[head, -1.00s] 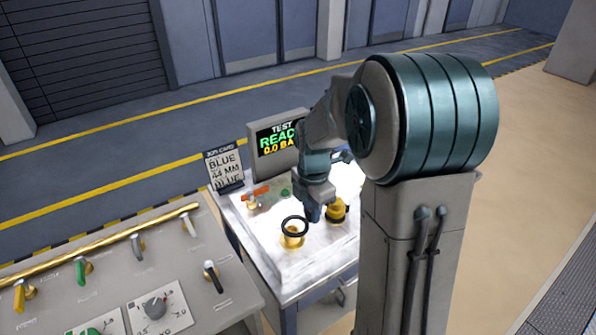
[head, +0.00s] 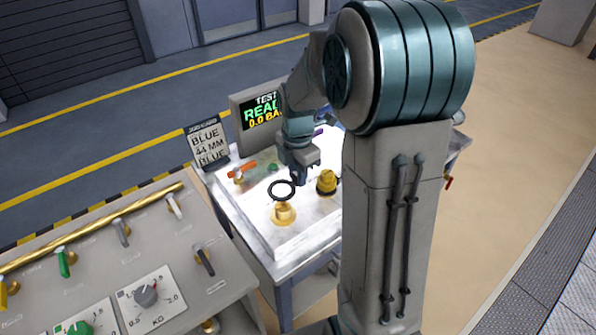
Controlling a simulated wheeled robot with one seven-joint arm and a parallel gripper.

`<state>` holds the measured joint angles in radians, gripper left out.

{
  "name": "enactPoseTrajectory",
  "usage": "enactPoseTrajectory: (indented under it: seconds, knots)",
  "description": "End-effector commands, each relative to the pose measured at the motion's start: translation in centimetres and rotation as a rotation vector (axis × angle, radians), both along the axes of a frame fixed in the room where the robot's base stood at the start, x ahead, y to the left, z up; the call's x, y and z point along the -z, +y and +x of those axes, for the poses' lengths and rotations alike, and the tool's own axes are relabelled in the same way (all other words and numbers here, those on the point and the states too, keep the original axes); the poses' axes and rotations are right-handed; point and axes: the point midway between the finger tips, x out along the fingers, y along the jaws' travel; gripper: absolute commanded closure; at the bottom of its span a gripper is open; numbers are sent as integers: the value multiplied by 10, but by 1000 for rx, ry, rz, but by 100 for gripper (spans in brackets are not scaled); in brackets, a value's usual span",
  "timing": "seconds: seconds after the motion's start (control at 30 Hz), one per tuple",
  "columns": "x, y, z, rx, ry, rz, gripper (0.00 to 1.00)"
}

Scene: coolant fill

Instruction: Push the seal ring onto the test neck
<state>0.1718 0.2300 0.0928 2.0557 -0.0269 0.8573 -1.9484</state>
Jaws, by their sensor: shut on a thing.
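The black seal ring (head: 281,190) is held by its right side in my gripper (head: 297,180), which is shut on it. The test neck (head: 284,214) is a short brass fitting on the white bench top. In the head view the ring shows just above the neck's top, and it looks clear of the neck. I cannot tell the exact height or sideways offset. My wrist hides part of the bench behind the gripper.
A second brass fitting with a dark base (head: 327,184) stands close to the right of my gripper. A red-handled valve (head: 240,172), a job card (head: 208,143) and a test screen (head: 260,112) are behind. A control panel (head: 120,250) with levers is at left.

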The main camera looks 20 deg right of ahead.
Motion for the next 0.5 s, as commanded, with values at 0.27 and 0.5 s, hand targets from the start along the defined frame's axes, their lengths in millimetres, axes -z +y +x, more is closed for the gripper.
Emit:
enactPoseTrajectory:
  seconds: [0.27,0.5]
  knots:
    - [31,0,0,0,1,0,97]
    - [47,0,0,0,1,0,97]
